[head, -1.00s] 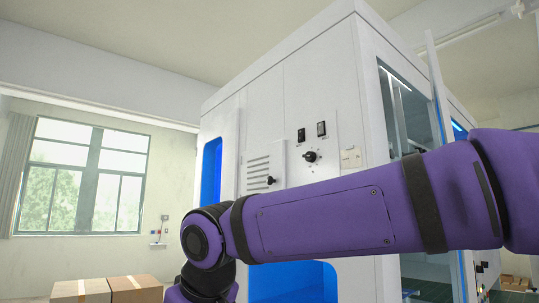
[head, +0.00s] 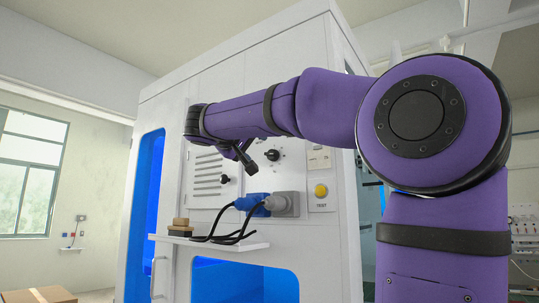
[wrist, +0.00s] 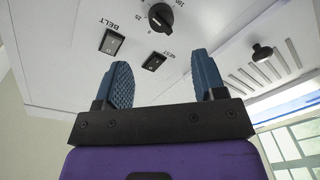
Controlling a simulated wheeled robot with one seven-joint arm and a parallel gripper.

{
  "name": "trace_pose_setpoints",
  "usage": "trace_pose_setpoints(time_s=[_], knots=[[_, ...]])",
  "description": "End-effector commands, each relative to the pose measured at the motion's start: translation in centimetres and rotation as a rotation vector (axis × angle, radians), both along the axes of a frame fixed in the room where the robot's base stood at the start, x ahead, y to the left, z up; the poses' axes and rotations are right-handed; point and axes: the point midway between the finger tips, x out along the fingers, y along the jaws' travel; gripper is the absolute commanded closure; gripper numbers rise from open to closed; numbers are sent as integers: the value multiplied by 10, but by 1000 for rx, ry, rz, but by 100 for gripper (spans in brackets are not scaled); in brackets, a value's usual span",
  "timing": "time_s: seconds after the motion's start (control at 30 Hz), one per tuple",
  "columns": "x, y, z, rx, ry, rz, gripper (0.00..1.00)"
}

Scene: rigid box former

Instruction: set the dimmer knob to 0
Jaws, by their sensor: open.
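The dimmer knob (head: 271,155) is a round black knob on the white cabinet front, with scale marks around it. My gripper (wrist: 163,82) is open and empty, with two blue ribbed fingers apart. The knob lies beyond the fingertips, not between them. In the head view my wrist hangs just left of the knob, and the fingers are hard to make out.
Two rocker switches, BELT (wrist: 112,41) and NEST (wrist: 154,62), sit near the knob. Another black knob (head: 224,179) is beside the slotted vent.

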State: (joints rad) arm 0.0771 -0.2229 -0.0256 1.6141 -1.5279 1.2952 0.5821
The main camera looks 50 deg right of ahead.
Motion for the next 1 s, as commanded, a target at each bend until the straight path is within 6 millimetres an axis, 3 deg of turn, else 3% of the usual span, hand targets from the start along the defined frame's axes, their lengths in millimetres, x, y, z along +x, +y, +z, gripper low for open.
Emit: trace_pose_setpoints(time_s=[0.5, 0.7, 1.0], knots=[[15, -81, -1, 2, 2, 1, 36], [17, -94, -1, 1, 1, 3, 36], [17, -96, -1, 1, 1, 3, 36]])
